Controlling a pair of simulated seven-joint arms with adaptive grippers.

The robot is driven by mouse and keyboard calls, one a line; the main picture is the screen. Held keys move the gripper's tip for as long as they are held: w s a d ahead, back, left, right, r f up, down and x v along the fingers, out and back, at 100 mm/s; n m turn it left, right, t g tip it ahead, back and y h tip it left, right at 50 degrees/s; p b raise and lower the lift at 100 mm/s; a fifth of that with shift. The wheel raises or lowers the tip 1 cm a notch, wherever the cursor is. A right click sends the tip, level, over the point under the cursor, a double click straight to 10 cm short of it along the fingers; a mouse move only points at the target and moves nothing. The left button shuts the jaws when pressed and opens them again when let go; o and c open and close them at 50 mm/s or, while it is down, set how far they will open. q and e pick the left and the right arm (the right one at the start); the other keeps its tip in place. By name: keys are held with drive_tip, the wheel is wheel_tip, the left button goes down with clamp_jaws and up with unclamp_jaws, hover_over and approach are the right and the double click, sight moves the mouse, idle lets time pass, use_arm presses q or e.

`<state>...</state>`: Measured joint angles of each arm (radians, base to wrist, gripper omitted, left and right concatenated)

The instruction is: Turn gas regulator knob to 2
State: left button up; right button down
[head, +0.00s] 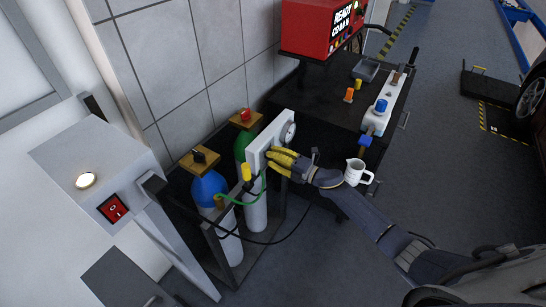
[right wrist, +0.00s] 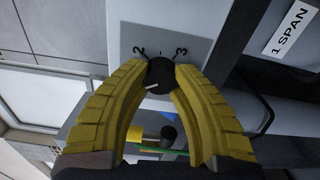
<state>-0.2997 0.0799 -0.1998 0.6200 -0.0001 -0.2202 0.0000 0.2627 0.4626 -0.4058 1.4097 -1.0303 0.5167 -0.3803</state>
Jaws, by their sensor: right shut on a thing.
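The gas regulator is a white box (head: 268,138) with a round gauge (head: 288,133), above the gas bottles in the head view. My right gripper (head: 278,163) is at its front face. In the right wrist view its yellow fingers (right wrist: 165,68) are closed around the black regulator knob (right wrist: 159,78), one on each side. A short white mark shows on the knob, on the side away from the digits. My left gripper is not in view.
A blue-topped bottle (head: 209,190) and a green-topped bottle (head: 243,146) stand in a rack with a green hose. A dark cart (head: 325,100) behind carries a red box (head: 322,28). A white mug (head: 356,172) is close beside my right arm.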

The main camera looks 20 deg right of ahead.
drive_tip(key=shift+a+m, duration=0.15)
drive_tip(key=shift+m, duration=7.15)
drive_tip(key=shift+r, duration=0.1)
drive_tip(key=c, duration=1)
unclamp_jaws()
drive_tip(key=shift+o, duration=0.2)
drive_tip(key=v, duration=1.2)
drive_tip(key=shift+w, duration=0.1)
